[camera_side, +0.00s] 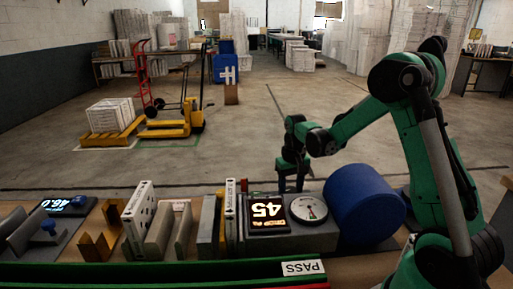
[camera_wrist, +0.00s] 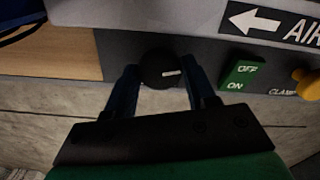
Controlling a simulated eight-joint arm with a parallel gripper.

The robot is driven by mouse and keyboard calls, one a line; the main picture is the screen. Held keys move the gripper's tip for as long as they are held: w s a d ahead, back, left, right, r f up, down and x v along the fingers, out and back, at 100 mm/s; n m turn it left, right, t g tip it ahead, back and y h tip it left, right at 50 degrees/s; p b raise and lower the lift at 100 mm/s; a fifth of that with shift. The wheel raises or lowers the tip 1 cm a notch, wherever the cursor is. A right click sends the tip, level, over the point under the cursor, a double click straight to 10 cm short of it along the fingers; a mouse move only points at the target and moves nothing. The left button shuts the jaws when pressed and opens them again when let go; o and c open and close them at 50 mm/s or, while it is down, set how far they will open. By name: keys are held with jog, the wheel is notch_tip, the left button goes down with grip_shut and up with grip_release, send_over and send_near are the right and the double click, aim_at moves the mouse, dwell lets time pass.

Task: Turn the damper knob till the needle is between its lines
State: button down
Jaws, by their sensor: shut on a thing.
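The damper knob (camera_wrist: 155,72) is black and round with a white mark, on the face of the grey test unit in the wrist view. My gripper (camera_wrist: 164,80) has one finger on each side of it and is shut on it. In the side view my gripper (camera_side: 291,182) reaches down behind the unit, and the knob is hidden there. The round white dial (camera_side: 308,209) sits on top of the unit; its needle and lines are too small to read surely.
A blue cylinder (camera_side: 364,204) lies right of the dial, close to my arm. In the wrist view a green OFF/ON switch (camera_wrist: 243,78) and a yellow clamp knob (camera_wrist: 306,83) are to the right. Several filters and a green PASS rail (camera_side: 150,272) fill the bench.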

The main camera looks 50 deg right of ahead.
aim_at(291, 189)
dwell(0.3)
jog(key=c, duration=0.6)
grip_release()
jog(key=shift+o, duration=0.2)
jog(key=shift+r, duration=2.85)
jog(key=shift+a+r, duration=0.15)
jog(key=shift+a, duration=0.1)
jog(key=a+r+t, duration=0.1)
jog(key=a, duration=0.1)
jog(key=s+a+r+n+t, duration=0.1)
jog(key=a+r, duration=0.1)
jog(key=a, duration=0.1)
jog(key=a+r+n, duration=0.1)
jog(key=a, duration=0.1)
jog(key=shift+s+a+r+t+h, duration=0.2)
jog(key=shift+s+a+t+h, duration=0.15)
jog(key=shift+a+t+h, duration=0.05)
jog(key=s+a+n+t, duration=0.1)
jog(key=a, duration=0.1)
jog(key=s+a+n+t, duration=0.1)
jog(key=s+a+t, duration=0.1)
jog(key=a, duration=0.1)
jog(key=s+a+n+t, duration=0.1)
jog(key=a, duration=0.2)
jog(key=shift+s+r+n+y, duration=0.2)
jog(key=shift+n+y, duration=0.2)
